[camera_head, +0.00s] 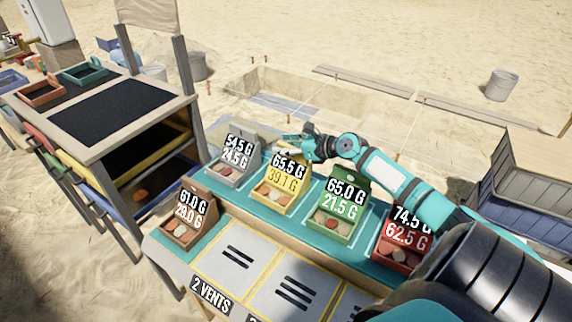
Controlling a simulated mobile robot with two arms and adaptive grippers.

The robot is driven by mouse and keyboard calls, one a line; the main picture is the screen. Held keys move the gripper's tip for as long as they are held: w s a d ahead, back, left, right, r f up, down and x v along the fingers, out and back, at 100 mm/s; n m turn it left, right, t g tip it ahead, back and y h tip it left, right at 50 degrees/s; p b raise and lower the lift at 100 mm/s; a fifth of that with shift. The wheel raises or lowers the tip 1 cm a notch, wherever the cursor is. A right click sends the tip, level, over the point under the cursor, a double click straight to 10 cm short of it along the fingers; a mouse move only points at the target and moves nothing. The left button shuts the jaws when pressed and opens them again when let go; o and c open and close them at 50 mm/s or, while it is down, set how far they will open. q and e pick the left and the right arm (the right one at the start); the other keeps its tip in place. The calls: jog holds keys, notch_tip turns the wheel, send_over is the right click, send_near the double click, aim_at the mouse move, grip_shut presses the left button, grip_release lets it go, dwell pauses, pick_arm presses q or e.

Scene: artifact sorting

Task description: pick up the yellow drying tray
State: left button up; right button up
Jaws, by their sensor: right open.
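A small yellow tray (292,207) stands on the teal strip of the table, with several small pieces in it and a label reading 65.5 G and 39.1 G. A larger yellow tray (82,172) sits in the wooden rack at the left, partly hidden by the frame. I cannot tell which one is the drying tray. My right gripper (283,141) is open and empty, just behind and above the small yellow tray, its fingers pointing left. My left gripper is not in view.
Grey (232,176), brown (180,240), green (336,231) and red (396,262) trays stand near the small yellow one. The wooden rack (190,118) has a dark mesh top and a blue tray below. Sand lies behind the table.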

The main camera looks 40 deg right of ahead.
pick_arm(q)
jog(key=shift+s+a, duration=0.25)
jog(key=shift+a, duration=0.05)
pick_arm(e)
grip_shut()
jog(key=shift+r, duration=0.2)
dwell(0.4)
